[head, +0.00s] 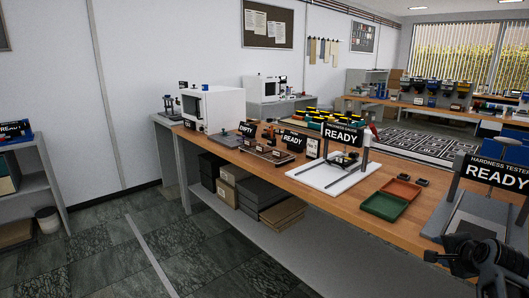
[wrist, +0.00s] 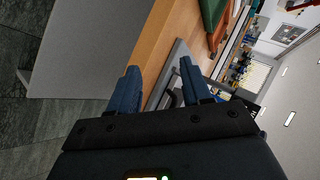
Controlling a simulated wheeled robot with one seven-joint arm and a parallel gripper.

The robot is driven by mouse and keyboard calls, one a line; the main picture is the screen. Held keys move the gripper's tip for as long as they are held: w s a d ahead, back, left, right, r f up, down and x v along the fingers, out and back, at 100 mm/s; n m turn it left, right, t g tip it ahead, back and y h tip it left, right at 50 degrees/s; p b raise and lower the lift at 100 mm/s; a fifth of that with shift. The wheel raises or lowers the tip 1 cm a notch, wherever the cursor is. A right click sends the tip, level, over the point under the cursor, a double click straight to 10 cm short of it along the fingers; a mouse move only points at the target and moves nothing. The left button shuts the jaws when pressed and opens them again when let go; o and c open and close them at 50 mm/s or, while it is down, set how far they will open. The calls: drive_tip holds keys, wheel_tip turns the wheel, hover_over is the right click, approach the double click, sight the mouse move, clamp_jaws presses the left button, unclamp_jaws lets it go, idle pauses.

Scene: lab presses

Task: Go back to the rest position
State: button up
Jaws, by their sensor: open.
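My gripper (wrist: 160,82) is open, with its two blue fingers apart and nothing between them in the wrist view. In that view it is close to the front edge of the wooden bench (wrist: 152,48). In the head view, part of my black arm shows at the lower right corner, in front of the hardness tester (head: 482,212) with its "READY" sign. The fingertips cannot be made out there.
A green tray (head: 383,207) and an orange tray (head: 401,188) lie on the bench left of the tester. A white-based press (head: 318,178) marked "READY" stands farther left. The floor (head: 110,255) at left is clear.

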drive_tip(key=s+a+f+n+h, duration=0.1)
drive_tip(key=s+a+f+n, duration=0.15)
drive_tip(key=s+f, duration=0.35)
drive_tip(key=s+a+f+n, duration=0.2)
drive_tip(key=s+a+f, duration=0.15)
drive_tip(key=s, duration=0.45)
drive_tip(key=s+a+n+t, duration=0.2)
drive_tip(key=s+a+n, duration=0.55)
drive_tip(key=s, duration=0.75)
drive_tip(key=s+a+r+n+t+y, duration=0.1)
drive_tip(key=s+a+r+n+y, duration=0.1)
drive_tip(key=s+a+r, duration=0.6)
drive_tip(key=s+a+r+n+t+y, duration=0.1)
drive_tip(key=s+a+r+n, duration=0.3)
drive_tip(key=s+a+r, duration=0.4)
drive_tip(key=s+y, duration=0.1)
drive_tip(key=s, duration=0.6)
drive_tip(key=shift+r, duration=0.2)
